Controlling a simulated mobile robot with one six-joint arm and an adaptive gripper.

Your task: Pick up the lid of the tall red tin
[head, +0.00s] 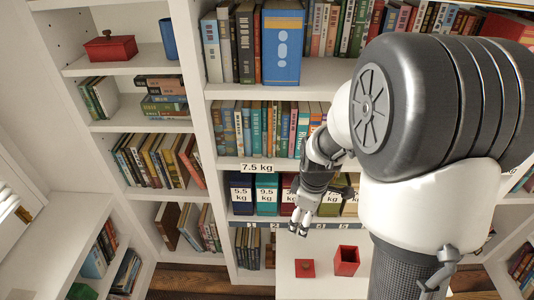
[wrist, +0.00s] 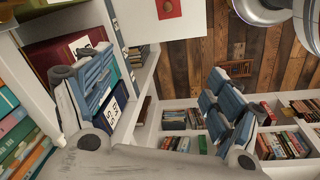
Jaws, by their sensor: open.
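The red square lid (head: 305,268) with a small knob lies flat on the white table, apart from and left of the open red tin (head: 347,261). The tin stands upright with its top uncovered, dark inside. In the wrist view the lid (wrist: 168,8) shows at the top edge, partly cut off, on a white surface. My gripper (head: 300,222) is open and empty, in front of the lower shelf and above the table, higher than the lid in the head view. In the wrist view its two spread fingers (wrist: 160,100) have nothing between them.
Several labelled boxes, such as a blue one (head: 241,195) and a teal one (head: 266,198), stand on the shelf close behind my gripper. A low red lidded box (head: 110,46) sits on the upper left shelf. The white table (head: 320,286) is bare in front of the lid.

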